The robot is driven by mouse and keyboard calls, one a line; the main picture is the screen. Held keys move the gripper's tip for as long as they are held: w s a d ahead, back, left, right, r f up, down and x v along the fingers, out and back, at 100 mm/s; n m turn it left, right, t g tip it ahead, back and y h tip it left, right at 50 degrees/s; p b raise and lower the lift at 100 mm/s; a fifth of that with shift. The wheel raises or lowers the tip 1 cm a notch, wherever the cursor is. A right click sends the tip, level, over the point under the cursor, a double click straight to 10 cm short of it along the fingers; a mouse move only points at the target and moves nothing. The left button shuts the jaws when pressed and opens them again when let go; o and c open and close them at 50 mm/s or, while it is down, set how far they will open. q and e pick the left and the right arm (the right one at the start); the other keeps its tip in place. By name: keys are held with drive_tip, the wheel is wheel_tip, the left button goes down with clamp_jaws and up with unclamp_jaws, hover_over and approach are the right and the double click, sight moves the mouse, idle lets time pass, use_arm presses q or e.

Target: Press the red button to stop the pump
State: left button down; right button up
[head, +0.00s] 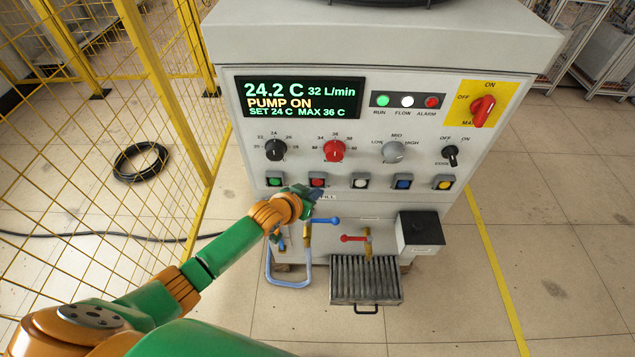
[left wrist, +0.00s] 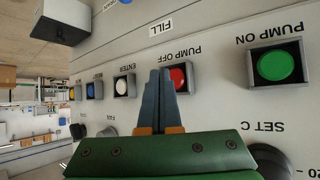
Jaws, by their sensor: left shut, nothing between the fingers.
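The red button (head: 317,180) sits in a black square frame on the grey panel, second from the left in the button row. In the left wrist view the red button (left wrist: 179,78) is under the upside-down label PUMP OFF, its left side partly covered by my fingers. My left gripper (head: 324,193) is shut and empty, just below the button row. In the left wrist view its blue-grey fingertips (left wrist: 160,72) overlap the red button's left edge; I cannot tell whether they touch. The display (head: 301,98) reads PUMP ON, 32 L/min. My right gripper is not in view.
A green button (head: 275,180) is left of the red one; white (head: 360,181), blue (head: 402,182) and yellow (head: 443,182) buttons are to the right. Knobs sit above the row. A blue-handled valve (head: 322,221) is close below my gripper. A yellow fence (head: 160,80) stands at left.

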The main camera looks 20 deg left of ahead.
use_arm(q)
drive_tip(key=shift+w, duration=0.15)
idle(0.7)
drive_tip(key=shift+w+a, duration=0.1)
drive_tip(key=shift+w, duration=0.2)
drive_tip(key=shift+w+a+b, duration=0.15)
drive_tip(key=shift+w+b, duration=0.3)
drive_tip(key=shift+b, duration=0.2)
idle(0.5)
drive_tip(key=shift+r, duration=0.15)
drive_tip(key=shift+s+d+p, duration=0.2)
drive_tip(key=shift+s+p, duration=0.35)
drive_tip(key=shift+p, duration=0.35)
drive_tip(key=shift+s, duration=0.15)
drive_tip(key=shift+s+d, duration=0.1)
